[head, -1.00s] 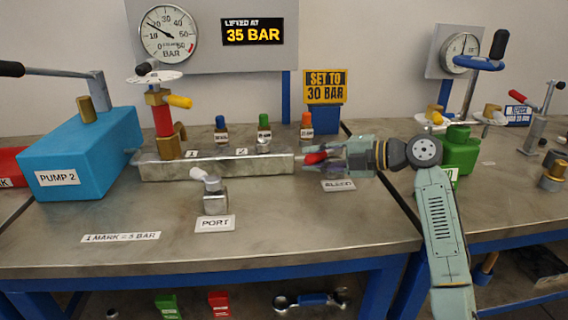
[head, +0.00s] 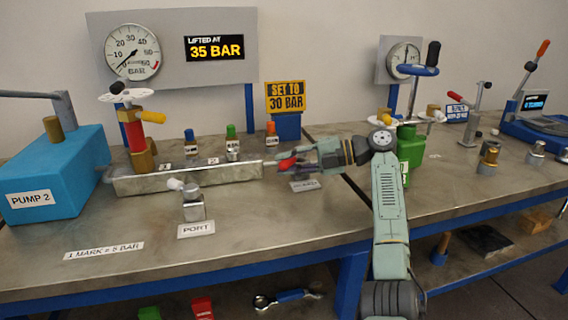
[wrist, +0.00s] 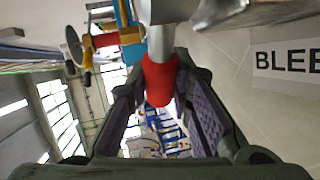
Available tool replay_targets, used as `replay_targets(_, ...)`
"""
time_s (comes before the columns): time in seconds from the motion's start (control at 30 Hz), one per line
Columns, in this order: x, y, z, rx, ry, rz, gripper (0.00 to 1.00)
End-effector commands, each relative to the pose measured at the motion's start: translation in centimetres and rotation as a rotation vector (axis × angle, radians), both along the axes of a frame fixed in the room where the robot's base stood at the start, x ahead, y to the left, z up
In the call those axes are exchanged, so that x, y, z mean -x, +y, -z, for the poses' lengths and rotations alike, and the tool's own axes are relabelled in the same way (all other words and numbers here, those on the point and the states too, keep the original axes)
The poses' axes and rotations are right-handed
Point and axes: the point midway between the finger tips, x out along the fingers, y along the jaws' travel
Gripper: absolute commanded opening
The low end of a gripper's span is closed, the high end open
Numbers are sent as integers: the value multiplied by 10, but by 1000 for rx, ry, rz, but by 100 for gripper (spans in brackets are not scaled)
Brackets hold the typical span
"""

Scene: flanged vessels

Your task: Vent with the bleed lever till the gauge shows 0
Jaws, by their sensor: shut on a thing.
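The red bleed lever (head: 286,164) sticks out at the right end of the metal manifold block (head: 190,176). My gripper (head: 284,163) is shut on the lever. In the wrist view the red lever grip (wrist: 160,80) lies between the two dark fingers, and the metal stem above it runs to the block. The round gauge (head: 132,51) on the grey panel has its needle pointing down and left, at about the 0 mark. The bleed label (wrist: 290,60) lies beside the lever.
A sign (head: 214,47) reads lifted at 35 bar, and a yellow sign (head: 285,97) reads set to 30 bar. The blue pump (head: 55,180) stands at left, the port fitting (head: 193,207) in front of the block. A green vessel (head: 411,148) stands close behind my arm.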

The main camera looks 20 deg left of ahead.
Motion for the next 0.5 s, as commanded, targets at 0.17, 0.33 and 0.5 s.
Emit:
replay_targets(0.17,-3,-4,-2,-6,1,14,0)
replay_targets(0.33,-2,-3,-1,-4,2,10,30)
replay_targets(0.5,-1,-2,-1,-2,2,5,41)
